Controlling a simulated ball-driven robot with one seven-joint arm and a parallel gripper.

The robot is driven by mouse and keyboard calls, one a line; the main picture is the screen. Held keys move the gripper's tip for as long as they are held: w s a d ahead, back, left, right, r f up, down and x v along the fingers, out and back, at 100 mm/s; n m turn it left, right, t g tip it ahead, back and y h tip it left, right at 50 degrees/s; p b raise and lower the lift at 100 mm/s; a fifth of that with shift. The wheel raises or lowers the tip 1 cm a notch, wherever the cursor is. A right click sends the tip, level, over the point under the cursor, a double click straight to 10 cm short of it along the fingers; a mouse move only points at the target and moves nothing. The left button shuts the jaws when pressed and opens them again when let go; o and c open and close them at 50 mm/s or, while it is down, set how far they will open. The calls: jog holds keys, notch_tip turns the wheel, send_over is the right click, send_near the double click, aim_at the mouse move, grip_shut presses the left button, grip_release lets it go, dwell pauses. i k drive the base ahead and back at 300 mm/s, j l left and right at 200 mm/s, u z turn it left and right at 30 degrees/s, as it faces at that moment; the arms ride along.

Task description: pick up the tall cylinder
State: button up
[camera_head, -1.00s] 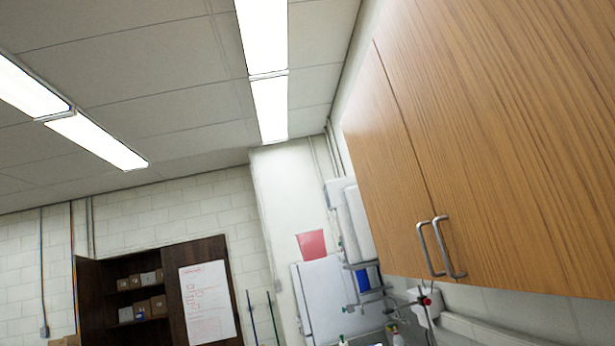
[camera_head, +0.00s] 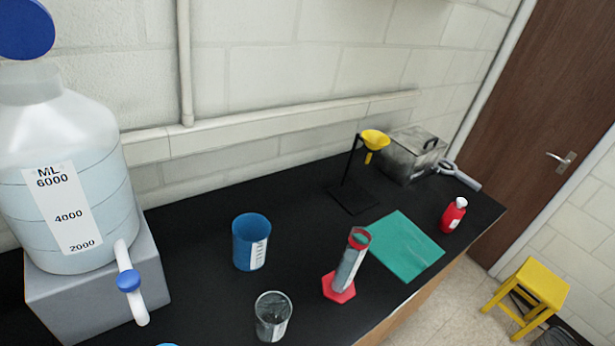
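The tall cylinder (camera_head: 350,266) is a clear graduated cylinder with a red collar at its top and a red hexagonal foot. It stands on the black bench top (camera_head: 300,199) near the front edge, right of the picture's middle. A teal mat (camera_head: 408,246) lies just right of it. My gripper does not show in this view, so its opening and its distance from the cylinder are hidden.
A blue cup (camera_head: 244,242) and clear beaker (camera_head: 272,316) stand left of the cylinder. A large jug (camera_head: 105,180) with a spigot sits on a grey block (camera_head: 90,293). Behind are a yellow funnel (camera_head: 374,139) on a stand and a metal box (camera_head: 410,158). A red bottle (camera_head: 453,215) stands right.

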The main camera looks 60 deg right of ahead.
aim_at(338, 286)
jog(key=z, duration=1.55)
jog(key=i+l+u, duration=0.1)
jog(key=l+u, duration=0.5)
jog(key=l, duration=0.2)
jog(key=i+l+u, duration=0.15)
jog(key=l, duration=0.2)
jog(key=i+l+u, duration=0.2)
jog(key=l, duration=0.15)
jog(key=i+l+u, duration=0.15)
jog(key=l, duration=0.25)
